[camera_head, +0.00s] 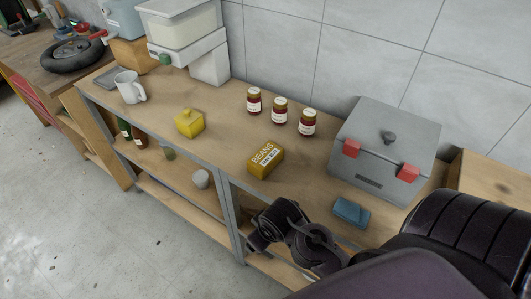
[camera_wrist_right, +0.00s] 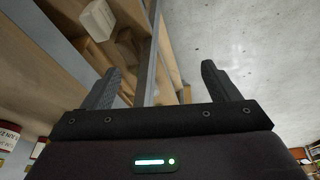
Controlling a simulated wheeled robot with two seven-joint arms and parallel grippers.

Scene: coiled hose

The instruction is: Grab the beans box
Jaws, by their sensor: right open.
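The beans box (camera_head: 265,161) is a small yellow-brown box with "BEANS" lettering. It lies near the front edge of the wooden workbench (camera_head: 222,135) in the head view. My right arm comes in from the lower right, and its dark gripper end (camera_head: 270,226) is in front of the bench edge, below the box in the picture and apart from it. In the right wrist view my right gripper (camera_wrist_right: 162,82) has its two fingers spread with nothing between them. I cannot make out the beans box in that view. My left gripper is not in view.
Three labelled jars (camera_head: 280,111) stand behind the box. A grey case (camera_head: 386,150) with red latches is to the right, with a blue sponge-like block (camera_head: 350,212) in front. A yellow container (camera_head: 189,123) and a white mug (camera_head: 130,88) stand left. Bench around the box is clear.

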